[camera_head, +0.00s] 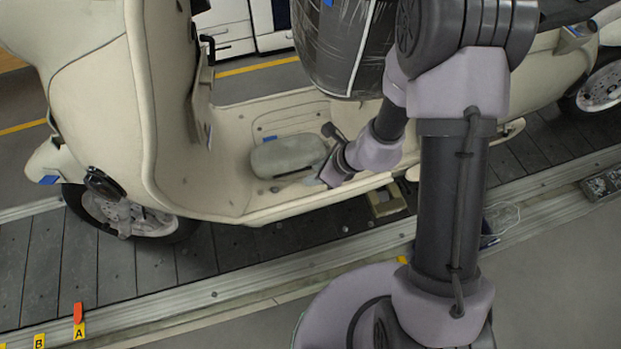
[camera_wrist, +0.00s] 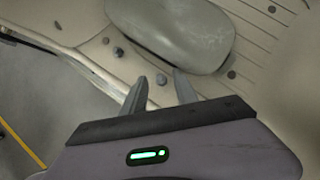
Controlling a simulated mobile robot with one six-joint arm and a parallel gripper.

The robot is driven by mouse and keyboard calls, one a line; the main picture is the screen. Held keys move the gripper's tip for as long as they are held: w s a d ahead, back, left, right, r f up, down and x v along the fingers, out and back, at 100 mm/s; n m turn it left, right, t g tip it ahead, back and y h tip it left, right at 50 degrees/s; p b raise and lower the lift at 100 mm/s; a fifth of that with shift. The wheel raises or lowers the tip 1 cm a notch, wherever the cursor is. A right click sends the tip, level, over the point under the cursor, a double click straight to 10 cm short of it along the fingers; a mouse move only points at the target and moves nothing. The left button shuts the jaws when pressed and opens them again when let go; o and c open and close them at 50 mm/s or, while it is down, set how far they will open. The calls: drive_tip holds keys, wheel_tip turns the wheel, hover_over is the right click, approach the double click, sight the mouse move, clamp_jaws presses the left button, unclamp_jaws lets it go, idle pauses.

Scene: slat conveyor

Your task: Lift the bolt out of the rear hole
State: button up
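My gripper (camera_wrist: 159,76) is open over the cream footboard (camera_head: 232,190) of a scooter. Its two dark fingers point away from the wrist with a clear gap between them. Small dark spots, one (camera_wrist: 118,52) left of the fingers and another (camera_wrist: 231,74) to the right, could be bolts or holes. In the head view my gripper (camera_head: 318,180) is low over the footboard's near edge. Which hole is the rear one is unclear.
A smooth grey-green rounded pad (camera_head: 285,153) lies on the footboard just beyond my gripper; it also fills the top of the wrist view (camera_wrist: 180,30). The scooter's front shield (camera_head: 115,110) rises at left. The slat conveyor (camera_head: 50,265) runs underneath, with a small box (camera_head: 386,203) on it.

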drive_tip(key=shift+r, duration=0.1)
clamp_jaws()
drive_tip(key=shift+r, duration=0.1)
